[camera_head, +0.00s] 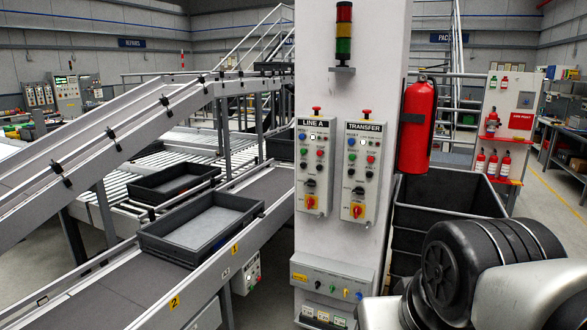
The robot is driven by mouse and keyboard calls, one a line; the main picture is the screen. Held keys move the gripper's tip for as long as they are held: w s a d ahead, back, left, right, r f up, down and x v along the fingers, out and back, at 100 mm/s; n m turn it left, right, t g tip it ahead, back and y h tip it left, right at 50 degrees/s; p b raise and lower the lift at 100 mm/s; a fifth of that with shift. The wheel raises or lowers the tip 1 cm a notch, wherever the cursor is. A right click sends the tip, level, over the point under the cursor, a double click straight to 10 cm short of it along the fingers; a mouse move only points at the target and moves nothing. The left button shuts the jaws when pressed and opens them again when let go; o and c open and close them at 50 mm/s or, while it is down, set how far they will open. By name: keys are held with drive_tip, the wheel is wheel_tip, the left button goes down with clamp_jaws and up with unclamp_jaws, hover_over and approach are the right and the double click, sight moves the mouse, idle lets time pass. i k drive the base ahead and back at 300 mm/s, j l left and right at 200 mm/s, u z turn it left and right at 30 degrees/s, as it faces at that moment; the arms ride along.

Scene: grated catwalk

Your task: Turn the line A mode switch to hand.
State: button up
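The LINE A control panel (324,150) is a pale upright box on the left of the white pillar's front face. It has a red mushroom button on top, rows of small coloured buttons and lamps, and a black rotary knob (310,184) low down, which looks like the mode switch. Below the knob is a red-and-yellow rotary handle (311,202). The knob's markings and the way it points are too small to read. My gripper is not in view; only links of my arm show at the lower right, apart from the panel.
A similar TRANSFER panel (362,170) is close on the right. A red fire extinguisher (416,127) hangs at the pillar's right side, above dark stacked bins (448,192). A lower box (332,290) juts from the pillar. A conveyor with a grey tray (202,226) runs along the left.

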sight(311, 182)
drive_tip(key=i+l, duration=0.25)
drive_tip(key=i, duration=0.6)
drive_tip(key=i+l+z, duration=0.15)
drive_tip(key=i, duration=0.65)
drive_tip(key=i+l, duration=0.2)
drive_tip(key=i, duration=0.65)
drive_tip(key=l+z, duration=0.05)
